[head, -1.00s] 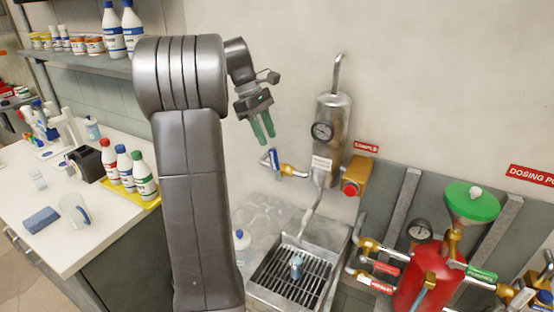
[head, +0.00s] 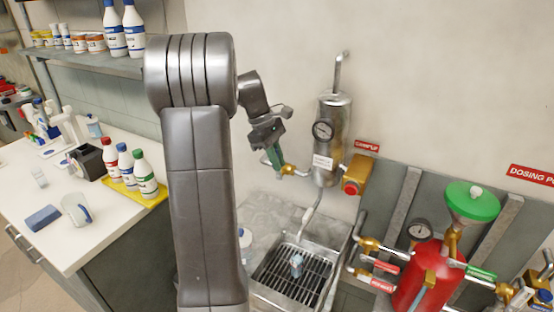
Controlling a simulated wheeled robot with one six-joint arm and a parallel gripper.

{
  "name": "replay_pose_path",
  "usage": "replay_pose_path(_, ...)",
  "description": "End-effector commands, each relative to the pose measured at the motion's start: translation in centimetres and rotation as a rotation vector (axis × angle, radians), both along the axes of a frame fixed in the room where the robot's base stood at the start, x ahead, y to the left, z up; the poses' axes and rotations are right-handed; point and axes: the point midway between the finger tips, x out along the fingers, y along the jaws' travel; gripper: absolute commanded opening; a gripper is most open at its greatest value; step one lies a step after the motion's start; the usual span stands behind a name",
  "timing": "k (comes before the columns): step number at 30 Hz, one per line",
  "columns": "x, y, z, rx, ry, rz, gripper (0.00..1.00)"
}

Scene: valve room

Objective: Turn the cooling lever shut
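My gripper (head: 275,160) has its green fingers pointing down at the small valve on the left of the steel cylinder (head: 336,108). The fingers cover the spot where the valve's blue lever was visible, so the lever is now hidden. I cannot tell whether they are closed on it, touching it or just in front of it. The brass fitting (head: 289,170) of that valve shows just right of the fingertips. A bent grey pipe end (head: 264,159) shows to their left.
A round gauge (head: 323,130) and a brass block with a red knob (head: 351,186) sit close on the right. A grated sink (head: 290,272) lies below. A red tank (head: 416,278) with a green funnel stands at right. A counter with bottles (head: 146,174) is at left.

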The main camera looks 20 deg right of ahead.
Motion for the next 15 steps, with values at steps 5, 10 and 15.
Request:
replay_pose_path(5,0.00,0.02,0.03,0.000,0.000,0.000,0.00)
replay_pose_path(10,-0.29,-0.23,0.28,0.028,-0.031,-0.004,0.00)
replay_pose_path(15,-0.84,-0.75,0.22,0.108,-0.121,-0.003,0.00)
